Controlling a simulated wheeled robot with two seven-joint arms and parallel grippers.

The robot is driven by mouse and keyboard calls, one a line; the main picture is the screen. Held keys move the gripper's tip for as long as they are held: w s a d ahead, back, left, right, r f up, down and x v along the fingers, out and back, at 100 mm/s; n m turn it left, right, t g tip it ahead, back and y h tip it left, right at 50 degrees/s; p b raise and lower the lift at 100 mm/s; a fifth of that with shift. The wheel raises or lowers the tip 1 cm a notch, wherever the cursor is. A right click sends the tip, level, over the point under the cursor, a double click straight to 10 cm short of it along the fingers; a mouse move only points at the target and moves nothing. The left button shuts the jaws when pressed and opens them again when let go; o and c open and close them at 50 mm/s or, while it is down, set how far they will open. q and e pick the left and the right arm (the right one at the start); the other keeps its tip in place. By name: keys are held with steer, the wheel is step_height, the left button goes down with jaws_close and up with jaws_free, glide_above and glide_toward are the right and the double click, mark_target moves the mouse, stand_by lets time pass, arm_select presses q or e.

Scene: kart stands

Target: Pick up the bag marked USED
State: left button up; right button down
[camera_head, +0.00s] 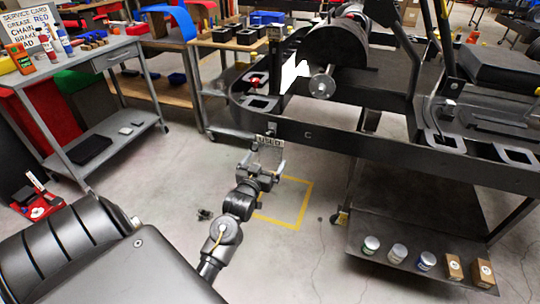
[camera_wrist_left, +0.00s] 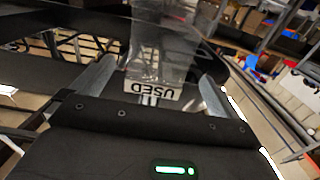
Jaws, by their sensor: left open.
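The clear bag with a white USED label (camera_head: 269,141) hangs at the front edge of the black kart stand in the head view. In the left wrist view the bag (camera_wrist_left: 160,48) is see-through, and its label reads upside down. My left gripper (camera_head: 265,163) is open, just below and in front of the label. In the left wrist view the two fingers of this gripper (camera_wrist_left: 155,82) stand to either side of the bag, apart from each other. I cannot tell whether either finger touches it. My right gripper is out of view.
The kart stand's black rail (camera_head: 330,138) runs just above my left gripper. A lower shelf (camera_head: 410,245) holds several tins and small boxes at the right. A grey cart (camera_head: 105,125) with bottles stands at the left.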

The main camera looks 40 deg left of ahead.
mark_target(269, 154)
arm_select(q)
steer(key=shift+x, duration=3.55)
steer(key=c, duration=0.8)
